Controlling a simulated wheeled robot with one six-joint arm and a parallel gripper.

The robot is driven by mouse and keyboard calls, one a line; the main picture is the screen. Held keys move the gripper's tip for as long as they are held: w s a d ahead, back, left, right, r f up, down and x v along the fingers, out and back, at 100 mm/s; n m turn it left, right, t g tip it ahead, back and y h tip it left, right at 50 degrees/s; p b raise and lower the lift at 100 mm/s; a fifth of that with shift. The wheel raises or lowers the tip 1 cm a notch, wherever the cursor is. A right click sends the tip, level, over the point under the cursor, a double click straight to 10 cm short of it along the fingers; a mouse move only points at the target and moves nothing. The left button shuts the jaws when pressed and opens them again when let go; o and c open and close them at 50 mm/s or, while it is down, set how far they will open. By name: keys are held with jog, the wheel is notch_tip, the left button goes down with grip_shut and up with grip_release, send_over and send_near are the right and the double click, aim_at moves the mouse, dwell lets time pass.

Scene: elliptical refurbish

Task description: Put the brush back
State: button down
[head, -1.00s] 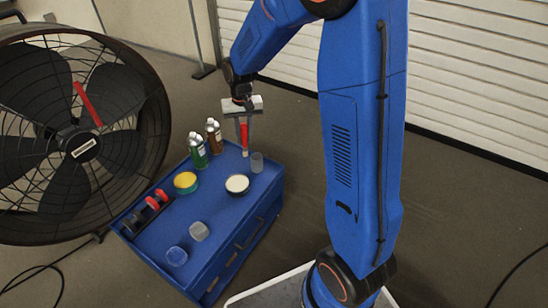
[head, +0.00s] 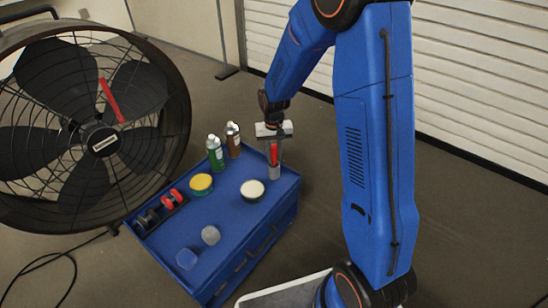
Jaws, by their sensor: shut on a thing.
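The brush (head: 274,155) has a red handle and stands upright between the fingers of my gripper (head: 273,150). My gripper is shut on it, pointing down over the far right corner of the blue cabinet top. The brush's lower end is inside or just behind the grey cup (head: 274,173); its tip is hidden. The cup stands on the blue cabinet (head: 225,215).
A green spray can (head: 215,155) and a brown one (head: 233,142) stand left of the cup. A yellow-topped tin (head: 201,183), a white-topped tin (head: 252,190), two small cups (head: 199,248) and red-black items (head: 160,209) share the top. A large fan (head: 95,140) stands left.

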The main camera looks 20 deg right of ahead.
jog(key=shift+f, duration=0.7)
jog(key=c, duration=1.5)
grip_release()
jog(key=shift+f, duration=0.1)
